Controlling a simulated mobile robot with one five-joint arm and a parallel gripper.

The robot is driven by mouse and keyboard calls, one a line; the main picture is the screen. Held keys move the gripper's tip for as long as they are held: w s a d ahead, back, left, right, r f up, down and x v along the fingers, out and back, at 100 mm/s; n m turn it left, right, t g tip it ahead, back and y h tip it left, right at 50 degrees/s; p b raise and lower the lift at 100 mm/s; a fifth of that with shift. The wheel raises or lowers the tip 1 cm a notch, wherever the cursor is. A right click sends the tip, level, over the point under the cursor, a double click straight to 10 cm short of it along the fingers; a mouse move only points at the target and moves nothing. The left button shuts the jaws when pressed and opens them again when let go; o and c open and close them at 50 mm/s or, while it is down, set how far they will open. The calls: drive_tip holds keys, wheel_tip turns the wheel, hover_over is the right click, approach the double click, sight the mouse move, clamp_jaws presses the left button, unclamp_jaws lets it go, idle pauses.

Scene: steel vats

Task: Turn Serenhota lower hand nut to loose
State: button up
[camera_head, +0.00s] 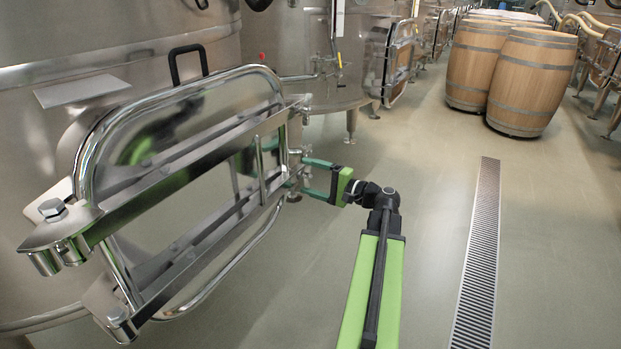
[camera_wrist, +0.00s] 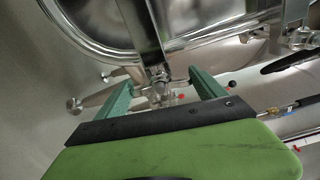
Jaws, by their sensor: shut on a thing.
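The steel vat's hatch door (camera_head: 185,165) shows at the left in the head view, with two cross bars. The lower cross bar (camera_head: 195,240) ends at the right beside my gripper (camera_head: 303,175). My green fingers reach around that end. In the wrist view, the lower hand nut (camera_wrist: 161,88) is a small metal part with side arms, between the fingers of my gripper (camera_wrist: 160,84). My gripper is shut on it, with the fingers set apart by its width. The nut is small and partly hidden in the head view. No name label is readable.
Wooden barrels (camera_head: 530,80) stand at the back right. A floor drain grate (camera_head: 477,255) runs along the right. More steel vats (camera_head: 345,55) stand behind.

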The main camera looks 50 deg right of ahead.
idle(0.3)
drive_tip(key=o, duration=1.3)
drive_tip(key=shift+o, duration=0.2)
drive_tip(key=shift+d, duration=0.1)
drive_tip(key=v, duration=1.7)
drive_tip(key=shift+s, duration=0.2)
drive_tip(key=shift+f, duration=0.1)
